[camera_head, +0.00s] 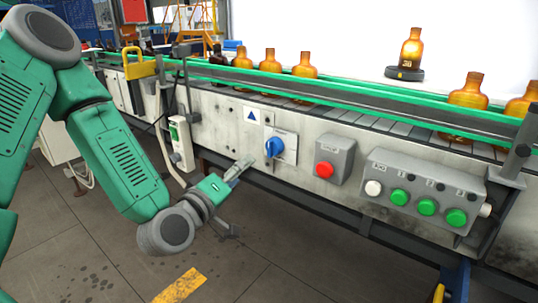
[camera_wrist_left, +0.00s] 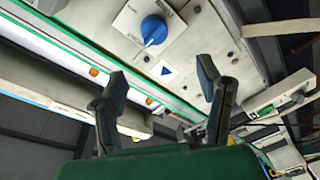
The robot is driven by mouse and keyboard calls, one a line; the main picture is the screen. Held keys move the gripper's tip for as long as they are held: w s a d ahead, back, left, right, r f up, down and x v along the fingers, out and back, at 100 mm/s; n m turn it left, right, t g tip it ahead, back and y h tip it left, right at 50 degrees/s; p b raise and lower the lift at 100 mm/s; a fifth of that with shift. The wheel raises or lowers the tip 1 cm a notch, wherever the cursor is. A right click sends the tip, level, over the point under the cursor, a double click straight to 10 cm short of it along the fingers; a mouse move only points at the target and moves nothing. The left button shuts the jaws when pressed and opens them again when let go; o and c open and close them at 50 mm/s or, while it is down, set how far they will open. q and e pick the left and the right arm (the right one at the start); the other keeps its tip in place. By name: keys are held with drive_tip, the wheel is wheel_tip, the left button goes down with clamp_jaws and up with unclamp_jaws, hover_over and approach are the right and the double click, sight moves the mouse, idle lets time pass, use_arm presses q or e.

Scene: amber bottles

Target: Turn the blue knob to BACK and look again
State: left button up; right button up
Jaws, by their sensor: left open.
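The blue knob (camera_head: 274,147) sits on a pale switch plate (camera_head: 289,148) on the conveyor's front panel. In the left wrist view the knob (camera_wrist_left: 154,29) is beyond my fingers, with its pointer angled toward the lower left of that picture. The lettering on the plate is too small to read. My left gripper (camera_head: 237,170) is just left of and below the knob, apart from it. In the left wrist view its two fingers (camera_wrist_left: 160,85) are spread with nothing between them. My right gripper is not in view.
A red button box (camera_head: 334,158) and a box of white and green buttons (camera_head: 423,192) are right of the knob. Amber bottles (camera_head: 305,65) stand on the conveyor (camera_head: 350,108); one bottle (camera_head: 411,48) is on a black disc. A grey-green box (camera_head: 181,143) is at left.

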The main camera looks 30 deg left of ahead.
sight(270, 150)
use_arm(q)
drive_tip(key=w+b, duration=0.1)
drive_tip(key=w, duration=0.1)
drive_tip(key=w+b, duration=0.1)
drive_tip(key=w, duration=0.2)
drive_tip(key=w+d+b, duration=0.1)
drive_tip(key=w, duration=0.2)
drive_tip(key=shift+d+r, duration=0.1)
drive_tip(key=shift+r, duration=0.05)
drive_tip(key=w, duration=0.2)
drive_tip(key=w+a+b, duration=0.1)
drive_tip(key=shift+w+a, duration=0.2)
drive_tip(key=shift+w, duration=0.2)
drive_tip(key=shift+w+a+f, duration=0.15)
drive_tip(key=shift+w+f, duration=0.05)
drive_tip(key=shift+w, duration=0.25)
drive_tip(key=shift+w+d+r, duration=0.1)
drive_tip(key=shift+d+r, duration=0.1)
drive_tip(key=shift+d, duration=0.3)
drive_tip(key=c, duration=1.1)
drive_tip(key=shift+a, duration=0.2)
drive_tip(key=shift+c, duration=0.2)
